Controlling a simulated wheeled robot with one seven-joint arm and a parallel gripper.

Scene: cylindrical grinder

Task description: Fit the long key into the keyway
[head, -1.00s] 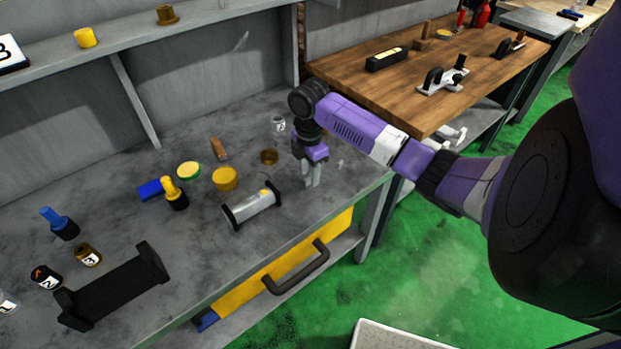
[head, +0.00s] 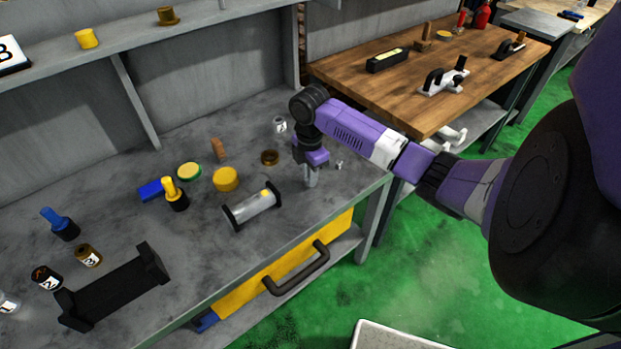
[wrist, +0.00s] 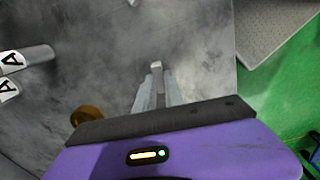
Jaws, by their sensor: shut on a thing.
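My gripper (head: 311,183) is low over the grey bench near its right end, to the right of the shaft. In the wrist view my gripper (wrist: 156,72) has its fingers together on a small light-grey key (wrist: 156,65), whose end shows at the fingertips. Most of the key is hidden by the fingers, so its length cannot be told. A silver shaft (head: 250,208) lies between two dark end supports on the bench. A yellow spot is near its right end. I cannot make out the keyway. A small metal piece (head: 339,164) lies right of my gripper.
A black stand (head: 112,287) and several tools are at left. The bench's front edge (head: 290,242) is close; a wooden table (head: 430,95) is beyond.

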